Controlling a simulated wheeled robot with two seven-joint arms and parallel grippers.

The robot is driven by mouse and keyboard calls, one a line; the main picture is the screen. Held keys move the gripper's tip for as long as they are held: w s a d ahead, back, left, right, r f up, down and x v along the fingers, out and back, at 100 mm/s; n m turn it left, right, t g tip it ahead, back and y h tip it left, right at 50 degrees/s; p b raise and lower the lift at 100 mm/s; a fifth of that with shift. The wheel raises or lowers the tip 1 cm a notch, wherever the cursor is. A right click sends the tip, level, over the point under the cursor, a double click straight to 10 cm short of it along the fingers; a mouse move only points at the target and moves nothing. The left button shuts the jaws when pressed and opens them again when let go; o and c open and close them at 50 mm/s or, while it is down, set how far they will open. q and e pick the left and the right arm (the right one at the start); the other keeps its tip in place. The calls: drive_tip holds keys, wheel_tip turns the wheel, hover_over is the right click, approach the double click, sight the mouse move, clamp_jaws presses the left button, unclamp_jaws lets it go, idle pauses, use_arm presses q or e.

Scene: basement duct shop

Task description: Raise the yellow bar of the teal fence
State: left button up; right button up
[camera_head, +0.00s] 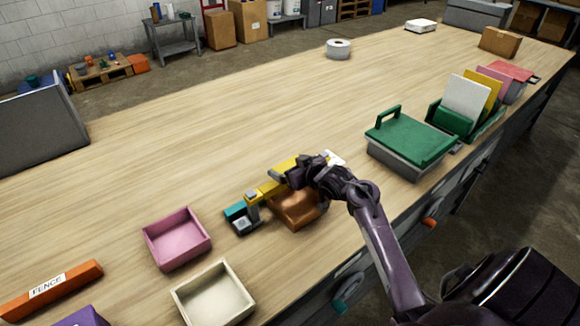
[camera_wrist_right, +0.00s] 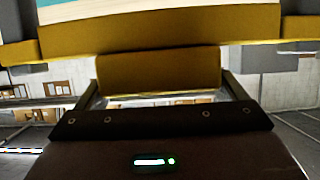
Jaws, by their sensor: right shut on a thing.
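The teal fence (camera_head: 235,211) stands on the bench near the middle, with a small grey post. Its yellow bar (camera_head: 268,189) runs from the post toward the upper right, under my right gripper (camera_head: 303,174). My right gripper is shut on the yellow bar, and its jaws hide part of the bar. In the wrist view a yellow piece of the bar (camera_wrist_right: 160,72) sits between the two fingers, with a wider yellow band above it. Whether the bar is tilted is hard to tell. My left gripper is out of view.
A copper-brown tray (camera_head: 297,212) lies just beneath the bar. A pink tray (camera_head: 177,222), a cream tray (camera_head: 242,296) and an orange block labelled FENCE (camera_head: 78,285) lie to the left. A green-lidded box (camera_head: 407,140) stands to the right.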

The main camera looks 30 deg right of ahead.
drive_tip(key=shift+w+r, duration=0.1)
drive_tip(key=shift+r, duration=0.2)
drive_tip(key=o, duration=1.1)
drive_tip(key=shift+s, duration=0.35)
drive_tip(key=b+v, duration=0.1)
drive_tip(key=v, duration=0.6)
drive_tip(key=shift+s+r, duration=0.15)
